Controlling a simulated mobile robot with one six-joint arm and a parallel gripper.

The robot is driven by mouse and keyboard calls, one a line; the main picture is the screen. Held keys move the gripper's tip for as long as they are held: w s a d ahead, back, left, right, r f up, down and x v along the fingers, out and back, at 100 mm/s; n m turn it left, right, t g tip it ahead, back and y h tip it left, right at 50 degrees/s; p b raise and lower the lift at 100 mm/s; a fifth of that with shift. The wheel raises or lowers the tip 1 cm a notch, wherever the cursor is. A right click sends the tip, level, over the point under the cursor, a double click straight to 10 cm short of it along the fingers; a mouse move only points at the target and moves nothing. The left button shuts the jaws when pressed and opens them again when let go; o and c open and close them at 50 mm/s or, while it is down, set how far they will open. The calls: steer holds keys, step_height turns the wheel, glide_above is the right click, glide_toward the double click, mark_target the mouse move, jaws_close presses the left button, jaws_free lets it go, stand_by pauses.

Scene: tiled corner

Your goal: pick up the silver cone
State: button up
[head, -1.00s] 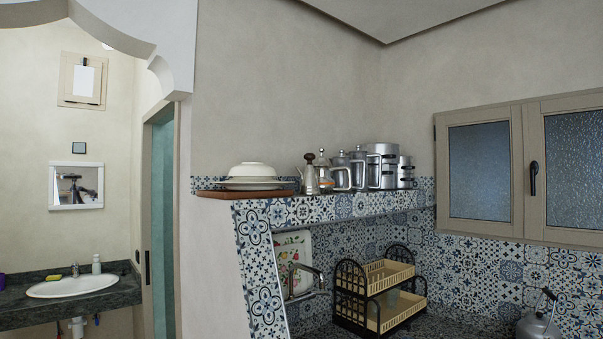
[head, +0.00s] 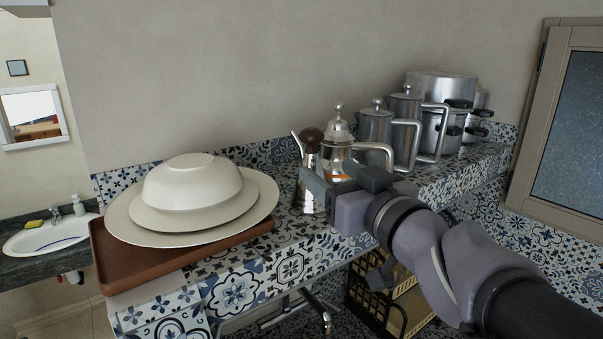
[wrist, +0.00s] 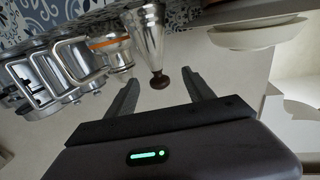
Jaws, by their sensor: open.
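The silver cone (head: 304,197) is a tapered metal pot with a dark brown knob and a thin spout, upright on the tiled shelf in the head view. My gripper (head: 313,178) is right at it and covers part of its body. In the wrist view, which looks upside down, the silver cone (wrist: 149,32) comes down from the top with its brown knob lowest. There my gripper (wrist: 162,84) is open, with one finger on each side of the knob's line. The knob is at about fingertip level, and the jaws hold nothing. I cannot tell whether a finger touches the cone.
A silver pot with an orange band (head: 339,153) stands close to the right, with metal jugs (head: 375,130) and stacked pans (head: 440,90) beyond. White dishes (head: 192,190) sit on a brown tray (head: 150,268) to the left. The wall is close behind.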

mark_target(316, 163)
steer(key=x, duration=0.5)
steer(key=d+f+x, duration=0.1)
steer(key=x, duration=0.1)
steer(key=shift+w, duration=0.65)
steer(key=shift+w+a, duration=0.15)
steer(key=shift+a, duration=0.1)
steer(key=x, duration=0.5)
steer(key=shift+f, duration=0.35)
steer(key=shift+s+d+r, duration=0.1)
steer(key=shift+s+r, duration=0.05)
steer(key=shift+s, duration=0.3)
steer(key=shift+c, duration=0.7)
steer(key=shift+s, duration=0.2)
steer(key=c, duration=0.3)
steer(key=shift+w, duration=0.25)
jaws_close()
